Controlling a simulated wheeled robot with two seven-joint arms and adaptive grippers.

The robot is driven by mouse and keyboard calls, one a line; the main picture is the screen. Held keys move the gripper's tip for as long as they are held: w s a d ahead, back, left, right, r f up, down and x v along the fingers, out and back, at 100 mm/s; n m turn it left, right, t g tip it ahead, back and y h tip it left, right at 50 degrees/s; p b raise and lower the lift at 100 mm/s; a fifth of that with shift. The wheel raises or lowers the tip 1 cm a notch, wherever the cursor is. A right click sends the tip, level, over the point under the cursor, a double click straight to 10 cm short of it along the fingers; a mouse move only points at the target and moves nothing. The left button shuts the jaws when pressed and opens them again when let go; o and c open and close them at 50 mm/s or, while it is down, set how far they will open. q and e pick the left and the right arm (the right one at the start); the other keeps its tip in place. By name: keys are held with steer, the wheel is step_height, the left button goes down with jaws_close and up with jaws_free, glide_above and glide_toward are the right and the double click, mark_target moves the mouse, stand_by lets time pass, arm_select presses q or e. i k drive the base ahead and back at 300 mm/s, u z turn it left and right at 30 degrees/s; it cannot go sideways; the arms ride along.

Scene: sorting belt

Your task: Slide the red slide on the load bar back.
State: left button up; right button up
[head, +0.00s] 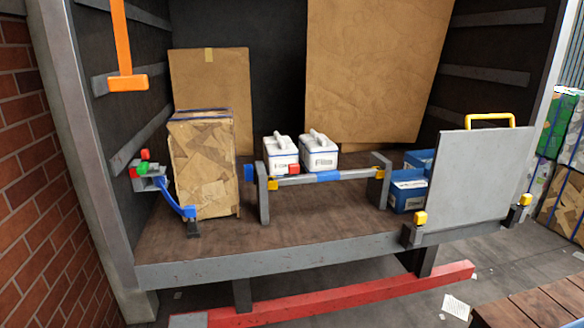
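The load bar (348,174) is a grey bar between two upright grey posts near the front of the truck bed. The red slide (294,169) is a small red block on the bar, left of its middle and just left of a blue section (325,176). Yellow pieces (272,184) sit at both ends of the bar, and a blue block (249,174) sticks out left of the left post. Neither of my grippers shows in the head view.
Two white containers (281,156) stand behind the bar. A tall brown carton (203,166) with a blue strap is left. Blue crates (408,196) are right, behind an upright grey panel (480,178) with a yellow handle. An orange bar (124,60) hangs upper left. The bed before the bar is clear.

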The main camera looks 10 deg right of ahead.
mark_target(293, 169)
steer(key=i, duration=1.85)
steer(key=u, duration=0.45)
